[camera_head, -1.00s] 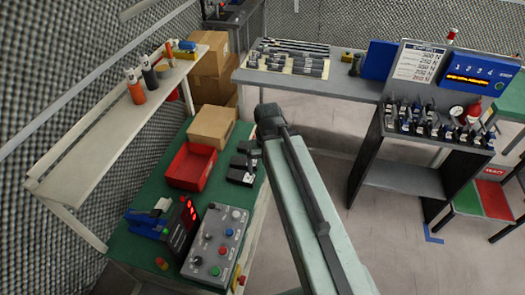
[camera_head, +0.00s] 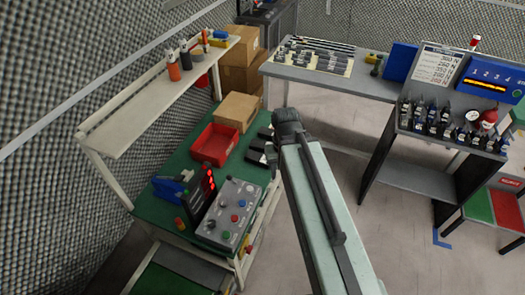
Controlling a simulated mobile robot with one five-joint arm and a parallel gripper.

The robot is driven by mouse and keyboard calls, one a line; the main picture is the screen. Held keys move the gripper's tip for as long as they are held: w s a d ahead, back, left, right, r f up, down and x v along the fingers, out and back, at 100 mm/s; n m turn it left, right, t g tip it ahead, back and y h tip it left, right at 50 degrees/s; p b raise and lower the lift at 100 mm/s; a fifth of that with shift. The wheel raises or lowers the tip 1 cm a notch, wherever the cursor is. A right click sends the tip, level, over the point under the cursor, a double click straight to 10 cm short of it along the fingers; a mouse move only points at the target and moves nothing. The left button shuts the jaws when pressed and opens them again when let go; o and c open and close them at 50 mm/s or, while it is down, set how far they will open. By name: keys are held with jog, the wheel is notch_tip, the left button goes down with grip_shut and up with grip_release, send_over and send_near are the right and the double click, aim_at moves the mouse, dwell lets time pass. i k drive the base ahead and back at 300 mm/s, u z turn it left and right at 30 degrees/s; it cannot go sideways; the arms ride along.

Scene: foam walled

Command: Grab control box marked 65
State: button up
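A grey control box (camera_head: 229,213) with several coloured buttons and black knobs lies on the green-topped bench at the lower left. I cannot read a number 65 on it. A dark display with red lit digits (camera_head: 200,196) stands upright at its left side. My arm reaches up from the bottom right, to the right of the box and apart from it. Its dark rounded far end is beside the bench's right edge. No gripper fingers show, so I cannot see what they hold.
The green bench (camera_head: 186,150) also bears a red tray (camera_head: 215,145), a cardboard box (camera_head: 236,111), black items (camera_head: 258,157) and a blue tool (camera_head: 171,187). A white shelf (camera_head: 145,100) overhangs its left side. A grey table (camera_head: 330,84) stands behind.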

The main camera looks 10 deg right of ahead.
aim_at(257, 145)
jog(key=u, duration=3.75)
jog(key=k, duration=2.65)
jog(key=z, duration=1.2)
jog(key=i, duration=0.95)
